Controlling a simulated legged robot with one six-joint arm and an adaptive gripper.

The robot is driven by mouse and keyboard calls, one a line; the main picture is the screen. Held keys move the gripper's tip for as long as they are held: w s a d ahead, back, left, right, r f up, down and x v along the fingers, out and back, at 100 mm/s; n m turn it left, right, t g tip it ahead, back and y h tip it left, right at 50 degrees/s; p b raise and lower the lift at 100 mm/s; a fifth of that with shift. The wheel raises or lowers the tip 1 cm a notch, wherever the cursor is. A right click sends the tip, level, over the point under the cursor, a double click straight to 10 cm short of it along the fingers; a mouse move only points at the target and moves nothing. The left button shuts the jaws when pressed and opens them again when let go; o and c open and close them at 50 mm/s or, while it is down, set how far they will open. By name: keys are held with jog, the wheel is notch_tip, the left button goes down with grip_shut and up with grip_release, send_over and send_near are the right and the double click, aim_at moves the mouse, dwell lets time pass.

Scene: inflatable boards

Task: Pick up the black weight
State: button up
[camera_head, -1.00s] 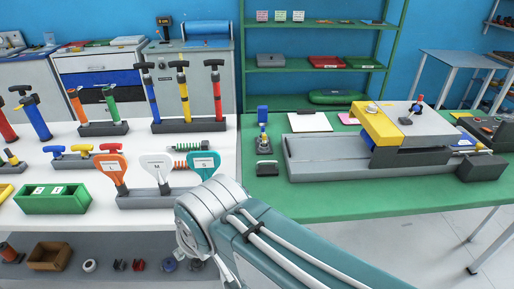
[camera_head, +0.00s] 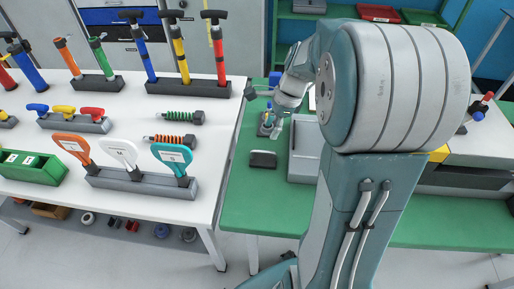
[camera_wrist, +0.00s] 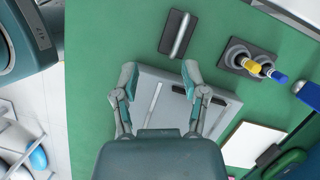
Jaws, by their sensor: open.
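A small black block with a lighter bar along it, which looks like the black weight (camera_head: 262,159), lies on the green table near its left front edge. In the wrist view the black weight (camera_wrist: 178,34) is at the top centre, beyond my fingertips and slightly right of the midline between them. My gripper (camera_wrist: 160,76) is open and empty above the table, its two fingers apart. Nothing is between the fingers. In the head view my arm reaches over the green table, with its wrist end behind the weight; the fingertips are hard to make out there.
A grey machine base (camera_wrist: 226,106) lies below the fingers. A dark holder with yellow- and blue-topped pieces (camera_wrist: 250,60) stands right of the weight. The white table (camera_head: 215,150) with pumps and coloured paddles is on the left.

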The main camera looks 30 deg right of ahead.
aim_at(263, 152)
jog(key=f+m, duration=0.1)
jog(key=f, duration=0.2)
jog(key=w+d+f+m+y, duration=0.1)
jog(key=f+m, duration=0.1)
jog(key=f, duration=0.1)
jog(key=w+d+f+m, duration=0.1)
jog(key=f, duration=0.2)
jog(key=shift+w+m, duration=0.15)
jog(key=shift+m, duration=0.15)
jog(key=shift+d+f, duration=0.2)
jog(key=shift+f, duration=0.05)
jog(key=shift+w+f, duration=0.15)
jog(key=shift+f, duration=0.15)
jog(key=a+f, duration=0.1)
jog(key=f, duration=0.1)
jog(key=w+a+f, duration=0.1)
jog(key=a, duration=0.1)
jog(key=shift+a+f, duration=0.3)
jog(key=shift+f, duration=0.1)
jog(key=shift+d, duration=0.4)
grip_shut()
